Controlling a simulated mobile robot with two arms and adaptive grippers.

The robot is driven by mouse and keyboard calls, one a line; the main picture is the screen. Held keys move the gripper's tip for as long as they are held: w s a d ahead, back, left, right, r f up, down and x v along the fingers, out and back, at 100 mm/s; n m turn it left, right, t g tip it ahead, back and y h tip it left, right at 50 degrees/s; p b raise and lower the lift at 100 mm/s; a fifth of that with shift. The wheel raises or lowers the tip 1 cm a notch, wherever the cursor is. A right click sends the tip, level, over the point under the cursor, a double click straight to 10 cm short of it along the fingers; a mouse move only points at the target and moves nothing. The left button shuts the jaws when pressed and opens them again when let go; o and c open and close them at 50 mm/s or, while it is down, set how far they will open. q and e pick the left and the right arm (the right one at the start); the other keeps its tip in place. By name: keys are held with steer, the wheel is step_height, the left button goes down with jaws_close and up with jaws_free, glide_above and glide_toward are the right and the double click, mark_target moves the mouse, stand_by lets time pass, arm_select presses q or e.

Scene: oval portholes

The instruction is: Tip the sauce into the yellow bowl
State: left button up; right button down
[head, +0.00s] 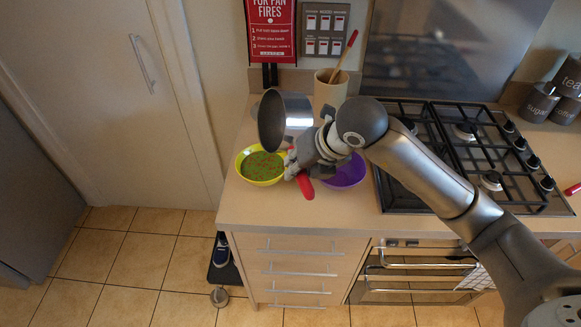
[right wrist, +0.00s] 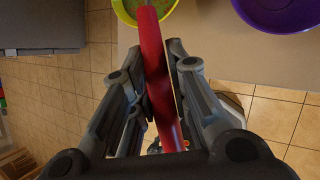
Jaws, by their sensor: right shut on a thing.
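A steel saucepan (head: 297,112) with a red handle (head: 305,186) is tipped on its side above the counter, its dark mouth facing left. My right gripper (head: 294,163) is shut on the red handle, which also runs between its fingers in the right wrist view (right wrist: 158,70). The yellow bowl (head: 243,174) stands on the counter below the pan and holds green stuff with red specks. Its rim and green contents show at the top of the right wrist view (right wrist: 168,10). The inside of the pan is dark, so I cannot tell what is in it. My left gripper is out of view.
A purple bowl (head: 349,175) stands to the right of the yellow bowl, partly behind my right arm. A utensil pot (head: 330,92) with a wooden-looking utensil stands behind. A gas hob (head: 470,150) lies right. The counter's front left (head: 245,210) is clear.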

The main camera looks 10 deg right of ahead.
steer(key=w+d+r+m+y+b, duration=0.1)
steer(key=d+m+y+b, duration=0.3)
steer(key=y+b, duration=0.6)
steer(key=shift+d+r+m+y, duration=0.3)
steer(key=shift+d+r+y, duration=0.2)
steer(key=shift+d+y, duration=0.55)
steer(key=shift+w+a, duration=0.1)
steer(key=shift+a, duration=0.05)
